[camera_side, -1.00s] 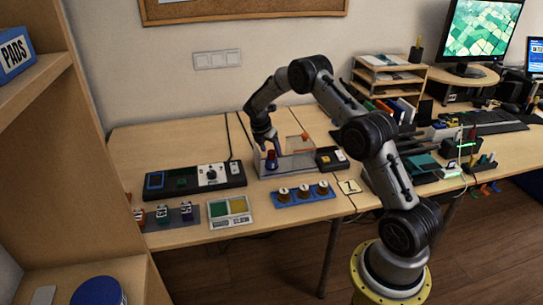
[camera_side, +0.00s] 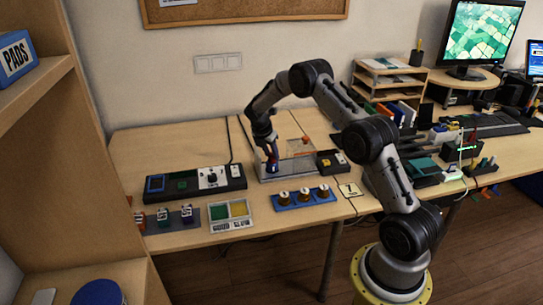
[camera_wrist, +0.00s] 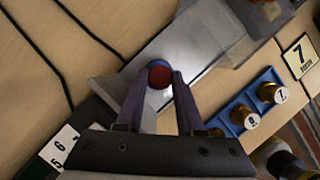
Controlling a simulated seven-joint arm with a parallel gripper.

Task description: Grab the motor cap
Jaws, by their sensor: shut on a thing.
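The motor cap, a small round piece with a red top and blue rim (camera_wrist: 159,74), shows between my fingertips in the wrist view. In the side view it is a small red and blue shape (camera_side: 272,165), largely covered by my fingers. My gripper (camera_side: 270,153) points down over the grey, clear-walled fixture and is shut on the cap. In the wrist view the two dark fingers of my gripper (camera_wrist: 157,84) flank the cap. Whether the cap still touches the fixture's base is hard to tell.
The grey fixture (camera_wrist: 110,90) has clear walls, with a small orange piece (camera_side: 305,140) behind. A blue rack (camera_side: 290,203) of several brass-coloured knobs stands in front. A black control panel (camera_side: 225,181) and a two-coloured tray (camera_side: 230,222) lie left. The table's back left is clear.

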